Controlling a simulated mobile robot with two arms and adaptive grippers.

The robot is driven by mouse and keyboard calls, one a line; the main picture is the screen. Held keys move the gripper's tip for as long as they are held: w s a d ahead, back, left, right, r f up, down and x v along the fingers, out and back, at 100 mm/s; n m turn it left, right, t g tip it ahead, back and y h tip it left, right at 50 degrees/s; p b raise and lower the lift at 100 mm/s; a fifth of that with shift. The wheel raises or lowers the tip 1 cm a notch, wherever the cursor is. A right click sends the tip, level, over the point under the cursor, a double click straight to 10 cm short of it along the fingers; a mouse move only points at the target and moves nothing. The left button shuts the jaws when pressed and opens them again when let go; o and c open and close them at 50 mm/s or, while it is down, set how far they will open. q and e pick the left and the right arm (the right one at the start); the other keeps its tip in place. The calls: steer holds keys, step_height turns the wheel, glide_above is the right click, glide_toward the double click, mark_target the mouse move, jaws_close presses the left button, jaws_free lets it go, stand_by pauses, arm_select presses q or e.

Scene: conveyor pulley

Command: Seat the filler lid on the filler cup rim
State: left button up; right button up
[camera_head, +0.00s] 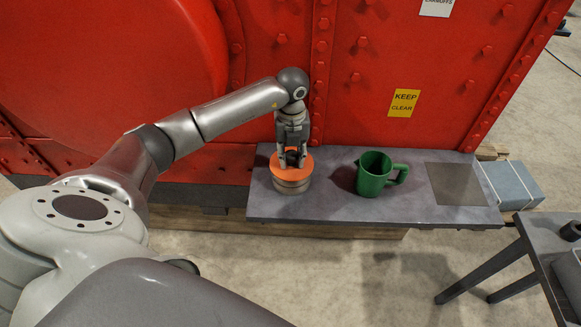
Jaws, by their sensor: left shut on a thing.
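My left gripper (292,160) points down over the left part of the grey bench and is shut on the dark knob of the orange filler lid (305,174). The lid is at the top of the round metal filler cup (291,186), which stands on the bench. The lid covers the cup's opening, and I cannot tell whether it rests fully on the rim or sits slightly above it. The fingers partly hide the knob. My right gripper is not in view.
A green jug (372,176) stands on the grey bench (330,208) right of the cup. A flat plate (456,184) lies at the bench's right end. The red riveted machine wall (345,100) rises close behind. Another table (548,262) stands at lower right.

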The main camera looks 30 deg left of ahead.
arm_select(q)
steer(key=o, duration=1.1)
step_height(320, 180, up, 12)
stand_by(0.6)
